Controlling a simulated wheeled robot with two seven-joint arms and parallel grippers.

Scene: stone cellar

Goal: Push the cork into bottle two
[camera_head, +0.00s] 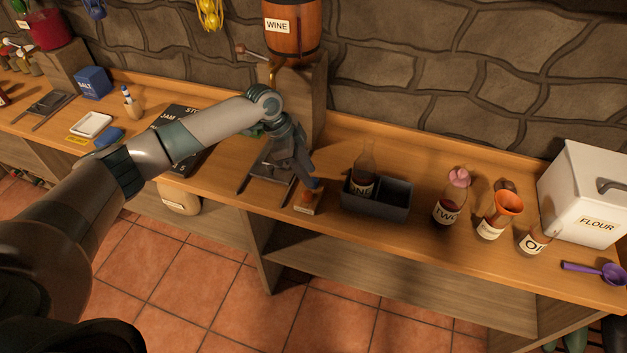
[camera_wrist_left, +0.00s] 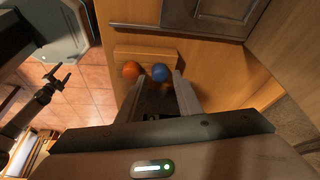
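Bottle two (camera_head: 446,212), dark with a white label, stands upright on the counter, with a pink piece (camera_head: 459,177) at its mouth. A small wooden block (camera_head: 307,208) carries an orange knob (camera_wrist_left: 131,70) and a blue knob (camera_wrist_left: 161,72); I cannot tell whether either is a cork. My left gripper (camera_wrist_left: 160,84) is over this block, fingers apart, with the blue knob just beyond and between the fingertips. I see no clear grip on it. My right gripper is not clearly seen; a dark claw-like part shows at the left wrist view's left.
A dark divided tray (camera_head: 376,206) holds bottle one (camera_head: 364,172) in its left compartment. A bottle with an orange funnel (camera_head: 508,203), an oil bottle (camera_head: 535,238), a flour bin (camera_head: 590,195) and a purple scoop (camera_head: 598,270) stand or lie rightward. A wine barrel (camera_head: 292,28) is behind.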

